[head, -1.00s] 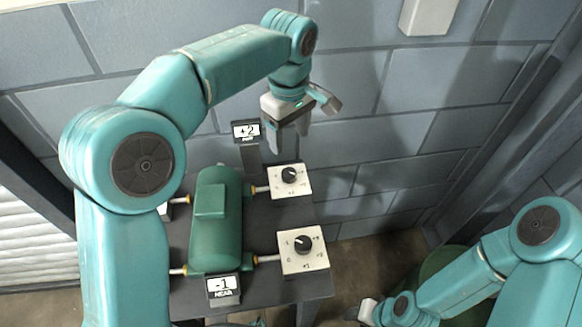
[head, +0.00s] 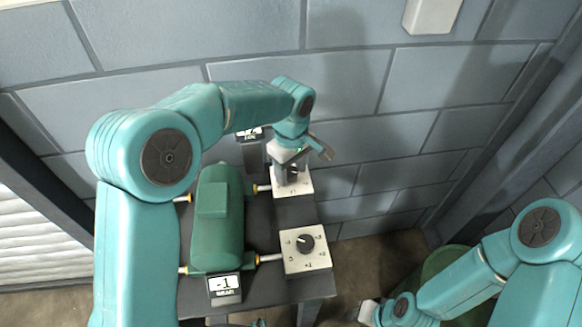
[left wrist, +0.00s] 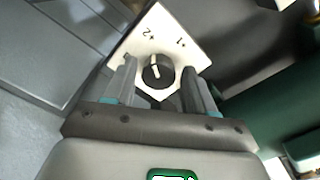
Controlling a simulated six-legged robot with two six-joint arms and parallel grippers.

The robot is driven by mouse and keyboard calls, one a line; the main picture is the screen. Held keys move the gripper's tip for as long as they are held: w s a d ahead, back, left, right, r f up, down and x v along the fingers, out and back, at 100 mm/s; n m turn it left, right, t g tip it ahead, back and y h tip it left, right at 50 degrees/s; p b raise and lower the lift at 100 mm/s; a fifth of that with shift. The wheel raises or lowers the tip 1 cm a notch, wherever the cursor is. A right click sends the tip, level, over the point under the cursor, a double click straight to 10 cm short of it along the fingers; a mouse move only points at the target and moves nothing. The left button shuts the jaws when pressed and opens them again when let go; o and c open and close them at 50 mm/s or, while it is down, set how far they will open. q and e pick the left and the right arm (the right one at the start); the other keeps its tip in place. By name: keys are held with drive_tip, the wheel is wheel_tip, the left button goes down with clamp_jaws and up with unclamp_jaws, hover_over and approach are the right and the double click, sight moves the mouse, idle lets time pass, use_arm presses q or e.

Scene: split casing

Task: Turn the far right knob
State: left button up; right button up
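The far right knob is a black dial with a light pointer line on a white square plate (head: 302,188). In the head view my left gripper (head: 291,178) is over this plate and hides most of the dial. In the left wrist view the knob (left wrist: 157,72) sits between the two fingertips of my left gripper (left wrist: 158,84), with a narrow gap seeming to show on each side. Marks 2 and +1 are readable on its plate. My right gripper (head: 368,311) is low at the right, away from the table; its fingers are unclear.
A green casing (head: 217,225) lies on the dark table (head: 265,292), joined by rods to the plates. A near right knob (head: 305,243) sits on its own plate. A near display (head: 224,285) reads -1; my left arm partly hides the far display (head: 250,135). A wall stands behind.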

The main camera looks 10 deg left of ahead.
use_arm(q)
drive_tip(key=c, duration=0.7)
